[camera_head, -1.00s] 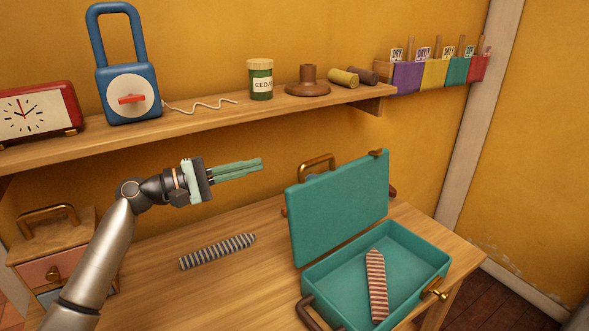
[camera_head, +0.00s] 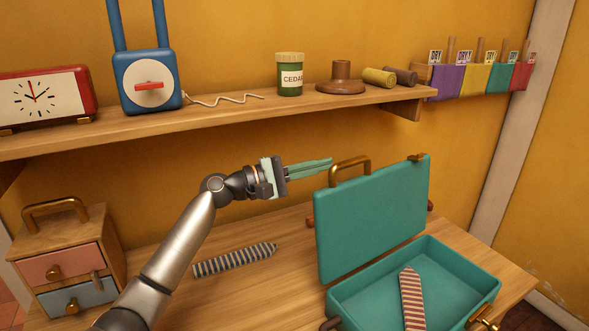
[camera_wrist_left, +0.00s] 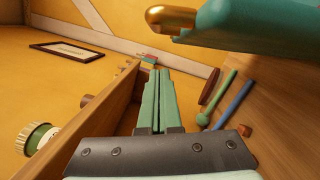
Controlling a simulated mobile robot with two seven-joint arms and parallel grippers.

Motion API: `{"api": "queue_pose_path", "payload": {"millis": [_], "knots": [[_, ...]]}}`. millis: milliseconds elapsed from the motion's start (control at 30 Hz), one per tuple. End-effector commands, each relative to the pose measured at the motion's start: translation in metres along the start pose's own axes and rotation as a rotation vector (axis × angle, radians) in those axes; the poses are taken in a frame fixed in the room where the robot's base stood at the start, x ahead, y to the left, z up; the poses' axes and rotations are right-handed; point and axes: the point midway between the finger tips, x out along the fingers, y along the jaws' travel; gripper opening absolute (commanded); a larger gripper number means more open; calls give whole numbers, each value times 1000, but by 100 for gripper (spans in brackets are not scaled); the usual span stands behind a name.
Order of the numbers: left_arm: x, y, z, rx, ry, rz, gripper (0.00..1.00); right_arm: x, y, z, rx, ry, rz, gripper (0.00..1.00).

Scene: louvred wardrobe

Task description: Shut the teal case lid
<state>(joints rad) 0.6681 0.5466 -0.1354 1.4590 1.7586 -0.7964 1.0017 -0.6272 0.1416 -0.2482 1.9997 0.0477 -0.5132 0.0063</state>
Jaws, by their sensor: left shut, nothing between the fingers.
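A striped red-and-cream tie (camera_head: 411,298) lies inside the case. My left gripper (camera_head: 331,164) is shut and empty, its green fingers pointing right, near the lid's upper left corner in the picture. Whether it touches the lid cannot be told from the head view. In the left wrist view the closed fingers (camera_wrist_left: 158,72) point ahead, with a teal edge and brass part (camera_wrist_left: 172,17) above them. My right gripper is not in view.
A navy striped tie (camera_head: 235,260) lies left of the case. A small drawer chest (camera_head: 70,262) stands at left.

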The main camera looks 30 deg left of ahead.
Motion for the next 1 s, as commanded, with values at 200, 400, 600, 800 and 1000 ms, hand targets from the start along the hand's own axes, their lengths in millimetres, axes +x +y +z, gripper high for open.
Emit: {"api": "queue_pose_path", "payload": {"millis": [200, 400, 600, 800, 1000], "knots": [[6, 1, 30, 2, -1, -3, 0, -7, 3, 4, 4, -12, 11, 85], [8, 0, 38, 0, 0, -1, 0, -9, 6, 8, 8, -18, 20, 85], [8, -1, 39, -1, 0, -1, 0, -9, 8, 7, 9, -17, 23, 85], [8, 0, 40, 4, 0, -2, 0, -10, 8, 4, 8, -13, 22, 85], [11, 1, 54, 51, -2, -15, 0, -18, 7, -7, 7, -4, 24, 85]]}}
